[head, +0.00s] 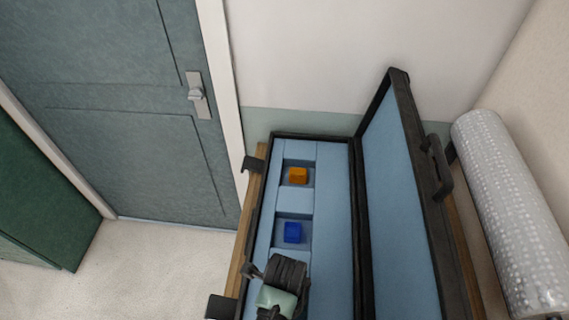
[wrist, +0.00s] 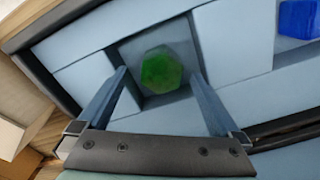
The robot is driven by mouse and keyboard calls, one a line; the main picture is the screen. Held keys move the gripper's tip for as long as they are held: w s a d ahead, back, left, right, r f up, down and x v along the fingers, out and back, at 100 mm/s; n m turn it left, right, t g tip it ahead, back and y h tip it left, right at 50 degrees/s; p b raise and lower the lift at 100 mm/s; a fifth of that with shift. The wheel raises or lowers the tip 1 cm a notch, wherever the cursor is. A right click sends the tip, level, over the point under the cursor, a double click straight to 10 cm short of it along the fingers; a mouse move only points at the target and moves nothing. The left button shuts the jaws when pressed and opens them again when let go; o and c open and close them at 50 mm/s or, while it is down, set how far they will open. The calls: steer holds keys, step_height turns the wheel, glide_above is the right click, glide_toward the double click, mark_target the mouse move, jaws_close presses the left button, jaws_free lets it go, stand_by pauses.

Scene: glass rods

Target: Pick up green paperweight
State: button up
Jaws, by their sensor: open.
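The green paperweight (wrist: 161,70) sits in a recessed compartment of a blue foam-lined case, seen in the wrist view; it looks many-sided and glassy. In the head view I cannot make it out, as my arm covers that part of the case. My gripper (wrist: 160,95) is open, with its two fingers apart on the left and right below the paperweight in the picture. The fingers are empty and do not touch it as far as I can see. The black-edged case (head: 335,215) lies open in the head view.
A blue block (head: 292,232) and an orange block (head: 298,175) sit in compartments farther back; the blue one also shows in the wrist view (wrist: 298,18). The raised lid (head: 395,200) stands on the right. A bubble-wrap roll (head: 508,210) is beyond it. A door (head: 130,110) is at left.

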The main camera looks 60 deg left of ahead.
steer(key=shift+a+f, duration=0.1)
steer(key=shift+f, duration=1.45)
steer(key=shift+w, duration=0.1)
jaws_close()
